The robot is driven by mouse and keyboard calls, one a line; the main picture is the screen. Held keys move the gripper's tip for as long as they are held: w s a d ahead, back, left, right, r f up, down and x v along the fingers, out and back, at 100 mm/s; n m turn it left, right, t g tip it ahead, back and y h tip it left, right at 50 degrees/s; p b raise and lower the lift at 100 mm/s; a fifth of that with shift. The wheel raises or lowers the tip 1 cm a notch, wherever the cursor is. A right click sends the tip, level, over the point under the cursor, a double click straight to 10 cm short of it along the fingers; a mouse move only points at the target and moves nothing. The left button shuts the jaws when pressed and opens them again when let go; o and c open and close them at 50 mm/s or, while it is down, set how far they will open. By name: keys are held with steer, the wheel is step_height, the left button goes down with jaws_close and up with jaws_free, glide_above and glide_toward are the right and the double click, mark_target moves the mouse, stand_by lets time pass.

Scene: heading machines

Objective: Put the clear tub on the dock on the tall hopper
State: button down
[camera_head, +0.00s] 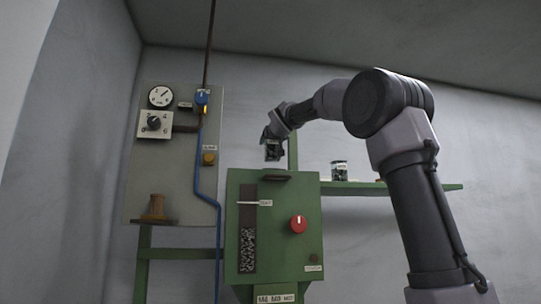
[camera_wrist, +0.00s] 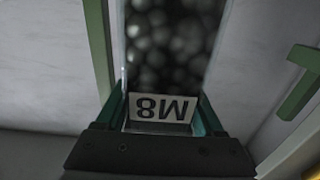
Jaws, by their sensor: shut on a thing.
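My gripper (camera_head: 272,140) is shut on a clear tub (camera_head: 272,153), which hangs just above the top of the green hopper (camera_head: 270,230). In the wrist view my gripper (camera_wrist: 162,118) has its teal fingers on either side of the tub. The tub's white label (camera_wrist: 160,108) reads M8, upside down, and dark rounded pieces (camera_wrist: 165,45) fill it. A dark dock-like ledge (camera_head: 290,178) is at the hopper's top front, below and right of the tub. I cannot tell whether the tub touches the hopper.
A second small tub (camera_head: 339,171) stands on the green shelf (camera_head: 400,188) to the right. The hopper front has a red knob (camera_head: 298,223) and a sight window (camera_head: 248,250). A grey panel (camera_head: 172,195) with a gauge (camera_head: 161,96) and a blue pipe is at left.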

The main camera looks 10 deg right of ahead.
mark_target(271, 152)
steer(key=shift+f, duration=2.05)
jaws_free()
steer(key=shift+f, duration=0.15)
steer(key=shift+s, duration=0.25)
steer(key=s, duration=1.1)
steer(key=shift+s, duration=0.3)
